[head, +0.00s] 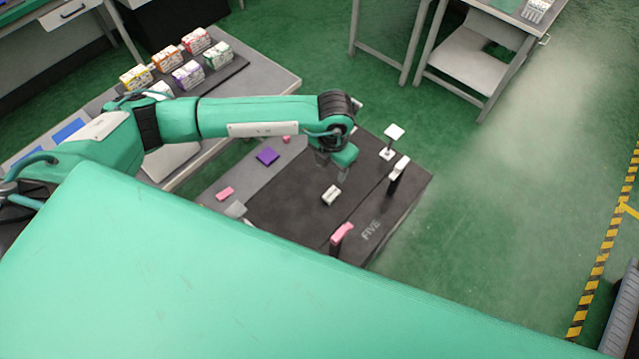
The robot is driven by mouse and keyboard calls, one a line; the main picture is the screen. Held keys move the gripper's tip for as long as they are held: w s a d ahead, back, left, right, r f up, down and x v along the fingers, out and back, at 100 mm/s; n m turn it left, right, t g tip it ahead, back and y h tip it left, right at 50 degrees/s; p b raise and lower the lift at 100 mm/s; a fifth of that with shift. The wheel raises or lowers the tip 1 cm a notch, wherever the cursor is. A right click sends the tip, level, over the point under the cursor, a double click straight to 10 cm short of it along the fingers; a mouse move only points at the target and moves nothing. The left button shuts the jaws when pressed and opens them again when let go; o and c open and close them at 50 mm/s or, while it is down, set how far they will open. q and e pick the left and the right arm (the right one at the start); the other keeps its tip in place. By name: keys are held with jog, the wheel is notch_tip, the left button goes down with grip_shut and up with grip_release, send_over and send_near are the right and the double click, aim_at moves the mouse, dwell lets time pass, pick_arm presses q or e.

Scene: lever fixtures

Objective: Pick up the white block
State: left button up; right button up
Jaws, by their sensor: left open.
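A small white block (331,195) with dark markings lies on the black board (290,205) in the middle of the head view. My left gripper (333,172) hangs from the arm just above and behind the block in the picture. Its fingers point down and are apart, with nothing seen between them. The gripper appears clear of the block, but the exact height gap is hard to judge. My right gripper is not in view.
A white-topped lever (399,168), a pink-topped lever (342,233) and a white square plate on a post (394,132) stand on the board. A purple piece (267,156) and a pink piece (225,193) lie on the grey left part. Several coloured boxes (188,75) stand behind.

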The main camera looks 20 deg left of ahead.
pick_arm(q)
jog(key=p, duration=0.2)
send_near(331, 194)
jog(key=shift+s+d+f, duration=0.15)
jog(key=shift+a+f, duration=0.25)
jog(key=shift+f, duration=0.95)
jog(key=shift+f+p, duration=0.3)
jog(key=shift+f, duration=0.15)
jog(key=shift+d+f+p, duration=0.1)
jog(key=shift+f+p, duration=0.05)
jog(key=shift+p, duration=0.15)
jog(key=f+p, duration=0.1)
jog(key=f, duration=0.1)
jog(key=f+p, duration=0.1)
jog(key=shift+w+f, duration=0.2)
jog(key=shift+f, duration=0.7)
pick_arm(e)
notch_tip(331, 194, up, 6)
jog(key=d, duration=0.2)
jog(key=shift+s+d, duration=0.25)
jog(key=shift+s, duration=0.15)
pick_arm(q)
jog(key=shift+c, duration=0.4)
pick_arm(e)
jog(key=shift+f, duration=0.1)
pick_arm(q)
jog(key=c, duration=1)
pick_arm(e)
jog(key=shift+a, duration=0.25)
